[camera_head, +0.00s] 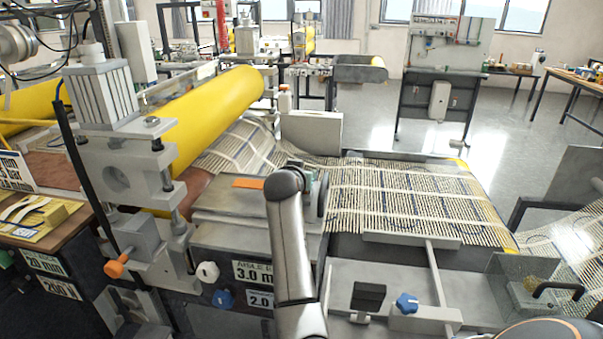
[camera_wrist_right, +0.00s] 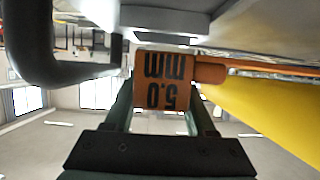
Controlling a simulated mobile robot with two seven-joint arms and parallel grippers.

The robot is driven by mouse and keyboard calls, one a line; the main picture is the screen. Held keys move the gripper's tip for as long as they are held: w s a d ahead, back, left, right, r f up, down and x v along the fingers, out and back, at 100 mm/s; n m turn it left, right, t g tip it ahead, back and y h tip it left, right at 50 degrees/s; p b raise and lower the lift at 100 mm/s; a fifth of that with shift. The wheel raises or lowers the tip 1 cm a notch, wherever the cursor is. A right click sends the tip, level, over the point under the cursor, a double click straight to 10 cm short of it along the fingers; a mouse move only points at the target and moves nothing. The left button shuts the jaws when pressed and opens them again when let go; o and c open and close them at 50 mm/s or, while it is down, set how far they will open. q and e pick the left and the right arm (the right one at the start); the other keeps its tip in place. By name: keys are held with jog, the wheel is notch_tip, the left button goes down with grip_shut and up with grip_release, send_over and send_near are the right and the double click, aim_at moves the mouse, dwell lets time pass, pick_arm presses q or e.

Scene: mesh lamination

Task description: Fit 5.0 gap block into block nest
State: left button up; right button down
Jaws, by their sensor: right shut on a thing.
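The 5.0 gap block (camera_wrist_right: 163,82) is an orange block marked "5.0 mm", upside down in the right wrist view. My right gripper (camera_wrist_right: 160,115) is shut on it, with a finger on each side. The block's upper edge in that view is close to a grey metal part; I cannot tell whether they touch. In the head view, my arm reaches up from the bottom centre beside the grey machine, and the gripper's fingertips are hidden. I cannot make out the block nest for certain. My left gripper is in neither view.
A yellow roller (camera_head: 212,114) lies left of the arm. An orange strip (camera_head: 248,183) lies on a grey plate. Signs marked 3.0 mm (camera_head: 254,272) and 2.0 (camera_head: 260,300) are on the machine's front. A striped mesh (camera_head: 400,195) spreads to the right.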

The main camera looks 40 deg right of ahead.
jog(key=shift+f+b, duration=0.5)
jog(key=shift+f, duration=0.35)
jog(key=shift+a+f, duration=0.1)
jog(key=shift+f, duration=0.55)
jog(key=shift+c, duration=0.7)
grip_release()
jog(key=shift+a, duration=0.1)
